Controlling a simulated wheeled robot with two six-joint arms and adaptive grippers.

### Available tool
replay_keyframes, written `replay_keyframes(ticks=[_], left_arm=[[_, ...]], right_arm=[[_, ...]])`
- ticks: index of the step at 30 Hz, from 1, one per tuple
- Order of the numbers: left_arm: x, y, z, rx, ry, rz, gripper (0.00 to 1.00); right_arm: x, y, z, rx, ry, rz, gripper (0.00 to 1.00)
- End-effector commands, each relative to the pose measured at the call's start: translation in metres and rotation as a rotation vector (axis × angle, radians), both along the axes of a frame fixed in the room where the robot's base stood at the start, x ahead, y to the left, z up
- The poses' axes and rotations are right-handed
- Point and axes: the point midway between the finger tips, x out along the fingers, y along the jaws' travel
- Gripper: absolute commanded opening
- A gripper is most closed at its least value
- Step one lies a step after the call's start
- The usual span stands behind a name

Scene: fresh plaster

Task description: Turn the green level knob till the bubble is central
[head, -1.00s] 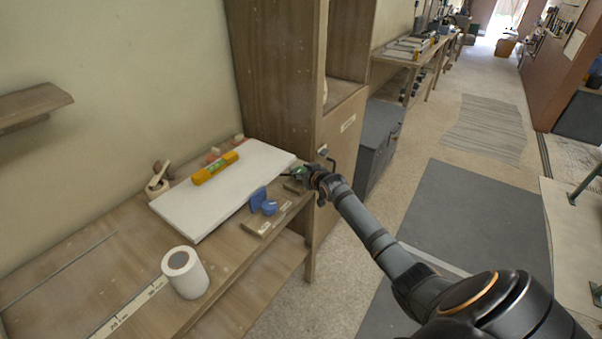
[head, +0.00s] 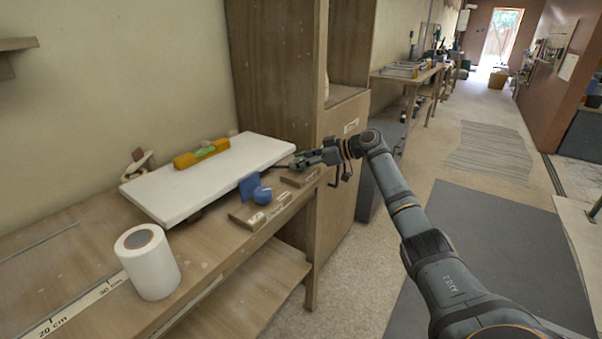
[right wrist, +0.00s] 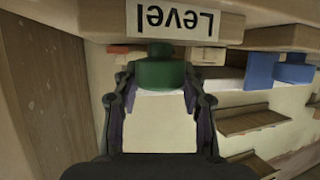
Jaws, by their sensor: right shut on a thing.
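The green level knob (right wrist: 160,72) is between the fingers of my right gripper (right wrist: 160,92) in the right wrist view, below a label reading "Level" (right wrist: 185,20), which appears upside down. My right gripper is shut on the knob. In the head view my right gripper (head: 303,160) is at the right end of the bench, by the white board's corner, and mostly hides the knob. A yellow spirit level (head: 188,160) with a green vial (head: 205,152) lies on the white board (head: 215,183). The bubble is too small to make out. My left gripper is not in view.
A blue knob (head: 262,195) with a blue plate (head: 248,187) stands on a labelled wooden block left of my right gripper. A white roll (head: 150,268) stands at the front left of the bench. A tall wooden cabinet (head: 275,80) rises behind the gripper.

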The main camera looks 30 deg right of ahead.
Motion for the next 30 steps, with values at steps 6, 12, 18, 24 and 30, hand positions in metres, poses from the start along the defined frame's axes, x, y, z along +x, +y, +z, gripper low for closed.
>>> replay_keyframes(ticks=[6, 12, 18, 24, 30], left_arm=[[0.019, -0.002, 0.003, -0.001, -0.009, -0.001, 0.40], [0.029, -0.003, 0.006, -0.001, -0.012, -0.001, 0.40], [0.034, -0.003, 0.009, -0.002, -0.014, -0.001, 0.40], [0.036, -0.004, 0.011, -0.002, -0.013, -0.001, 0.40], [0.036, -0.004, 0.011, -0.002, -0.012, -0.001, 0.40]], right_arm=[[0.001, 0.001, -0.001, 0.003, 0.001, 0.118, 0.11], [0.000, 0.001, -0.001, 0.001, 0.003, 0.186, 0.11], [0.000, 0.001, -0.001, 0.000, 0.004, 0.224, 0.11], [0.000, 0.000, -0.002, -0.002, 0.006, 0.238, 0.10], [-0.001, 0.000, -0.003, -0.002, 0.007, 0.239, 0.10]])
